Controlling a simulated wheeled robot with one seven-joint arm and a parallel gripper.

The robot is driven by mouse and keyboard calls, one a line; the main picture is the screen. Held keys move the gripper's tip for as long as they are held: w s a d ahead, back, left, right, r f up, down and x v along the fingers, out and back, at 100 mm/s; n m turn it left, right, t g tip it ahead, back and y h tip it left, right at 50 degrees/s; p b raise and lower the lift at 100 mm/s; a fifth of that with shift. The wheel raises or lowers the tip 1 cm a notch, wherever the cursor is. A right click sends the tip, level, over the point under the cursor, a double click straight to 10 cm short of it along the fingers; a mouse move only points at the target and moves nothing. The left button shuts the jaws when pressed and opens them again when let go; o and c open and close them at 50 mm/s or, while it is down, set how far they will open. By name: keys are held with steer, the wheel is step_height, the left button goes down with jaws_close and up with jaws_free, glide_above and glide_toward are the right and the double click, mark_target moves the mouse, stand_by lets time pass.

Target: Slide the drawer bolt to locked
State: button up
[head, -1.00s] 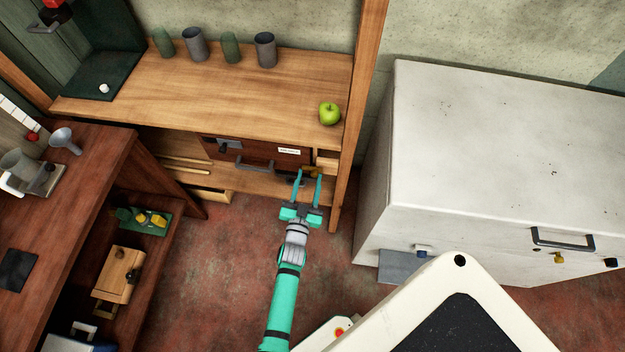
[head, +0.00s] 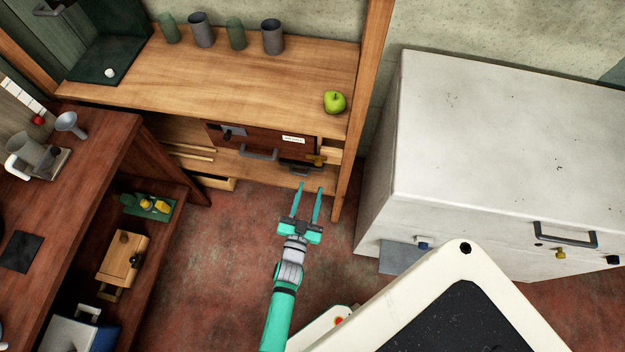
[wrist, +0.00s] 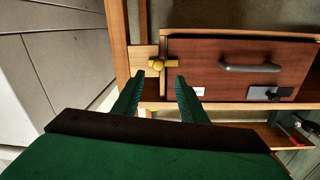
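The brass drawer bolt (head: 316,160) sits at the right edge of the dark red-brown drawer (head: 232,140) under the wooden bench. In the wrist view the bolt (wrist: 158,64) shows at the left edge of the drawer (wrist: 205,55), with its bar spanning the seam between the pale wood post and the drawer front. The drawer front looks closed. My gripper (head: 310,186) is open and empty, in front of and below the bolt, apart from it. In the wrist view its fingers (wrist: 155,82) stand apart, with the bolt just beyond the gap.
The drawer has a grey handle (head: 258,153) and a white label (head: 293,139). A bench leg (head: 350,170) rises right of the bolt. A white chest (head: 500,150) stands further right. The floor before the drawer is clear.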

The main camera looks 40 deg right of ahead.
steer(key=shift+v, duration=1.05)
steer(key=s+a+r+n+t+y, duration=0.1)
steer(key=s+a+r+n+y, duration=0.1)
steer(key=s+a, duration=0.35)
steer(key=s+a+r+n+t+y, duration=0.1)
steer(key=s+a+r+y, duration=0.1)
steer(key=a, duration=0.7)
steer(key=s+a+r+n+y, duration=0.3)
steer(key=s+r+n+y, duration=0.1)
steer(key=s+r, duration=0.2)
steer(key=s+a+r+n+t+y, duration=0.1)
steer(key=s+a+r+n+y, duration=0.2)
steer(key=s+r+n+y, duration=0.1)
steer(key=shift+s+r+y, duration=0.7)
steer(key=shift+s+r, duration=0.45)
steer(key=shift+r, duration=0.35)
